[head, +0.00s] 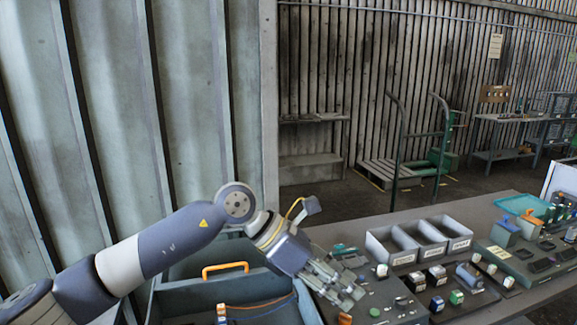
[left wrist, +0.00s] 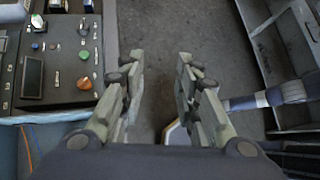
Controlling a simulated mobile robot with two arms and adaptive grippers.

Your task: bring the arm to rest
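My left arm comes in from the left in the head view, and its gripper (head: 340,288) points down and to the right, over the near left part of the workbench (head: 485,208). In the left wrist view the two fingers of this gripper (left wrist: 158,68) stand apart with an empty gap between them. Grey floor shows through the gap. Nothing is held. My right gripper is in neither view.
A dark panel with buttons (left wrist: 60,55) lies left of the fingers in the wrist view. In the head view, a grey case with an orange handle (head: 225,267) stands beside the gripper. Three open bins (head: 419,240) and several small parts are on the bench. A cart (head: 378,172) stands behind.

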